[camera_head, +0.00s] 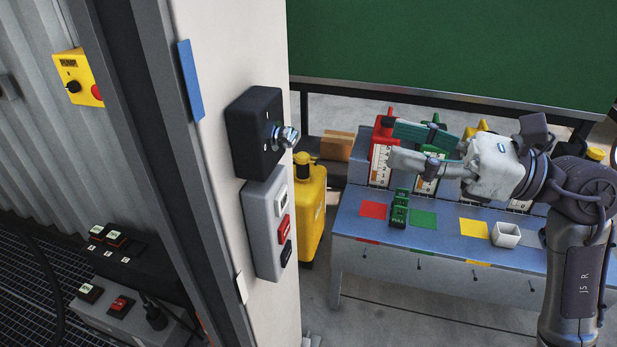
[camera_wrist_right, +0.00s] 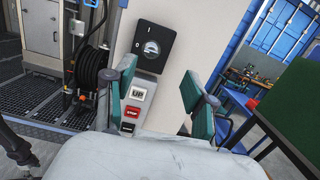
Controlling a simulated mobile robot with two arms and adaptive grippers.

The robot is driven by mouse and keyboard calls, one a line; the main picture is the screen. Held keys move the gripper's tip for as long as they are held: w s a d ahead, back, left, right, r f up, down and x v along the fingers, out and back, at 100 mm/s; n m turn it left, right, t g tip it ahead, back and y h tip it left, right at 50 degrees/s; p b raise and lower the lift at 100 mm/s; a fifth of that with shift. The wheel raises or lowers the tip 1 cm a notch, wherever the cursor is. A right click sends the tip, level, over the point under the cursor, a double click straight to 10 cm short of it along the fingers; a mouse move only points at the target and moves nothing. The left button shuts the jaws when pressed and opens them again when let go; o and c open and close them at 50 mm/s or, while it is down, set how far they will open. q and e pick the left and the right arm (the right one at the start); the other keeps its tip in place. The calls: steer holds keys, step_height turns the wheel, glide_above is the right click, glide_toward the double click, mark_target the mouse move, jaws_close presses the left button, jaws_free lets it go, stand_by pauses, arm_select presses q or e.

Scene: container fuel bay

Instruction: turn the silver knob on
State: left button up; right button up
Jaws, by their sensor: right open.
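The silver knob (camera_head: 285,135) sticks out from a black switch box (camera_head: 248,130) on the side of a pale post. In the right wrist view the knob (camera_wrist_right: 151,47) sits on the black box's face (camera_wrist_right: 168,42), with small white marks beside it. Which mark it points at is too small to tell. My right gripper (camera_head: 391,143) is open and empty, to the right of the knob and apart from it. In the right wrist view its two teal fingers (camera_wrist_right: 158,82) are spread, with the knob showing beyond and above them. My left gripper is not in view.
A grey button box (camera_head: 266,222) with white, red and black buttons is right under the switch box. A blue bench (camera_head: 450,237) with coloured squares and containers stands below my right arm. A yellow jug (camera_head: 310,205) is behind the post. Open air lies between gripper and knob.

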steer(key=s+n+h, duration=0.1)
steer(key=s, duration=0.1)
steer(key=p, duration=0.2)
glide_toward(292, 136)
steer(key=shift+n, duration=0.3)
steer(key=x, duration=0.4)
steer(key=shift+w+a+r, duration=0.15)
steer(key=shift+w+r, duration=0.05)
steer(key=p+x, duration=0.1)
steer(key=x, duration=0.2)
steer(key=shift+a, duration=0.2)
steer(key=shift+a+f, duration=0.15)
steer(key=shift+a, duration=0.25)
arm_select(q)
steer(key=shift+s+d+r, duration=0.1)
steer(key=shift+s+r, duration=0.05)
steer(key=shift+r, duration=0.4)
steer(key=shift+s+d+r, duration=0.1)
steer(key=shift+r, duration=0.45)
arm_select(e)
steer(key=shift+w, duration=0.1)
jaws_close()
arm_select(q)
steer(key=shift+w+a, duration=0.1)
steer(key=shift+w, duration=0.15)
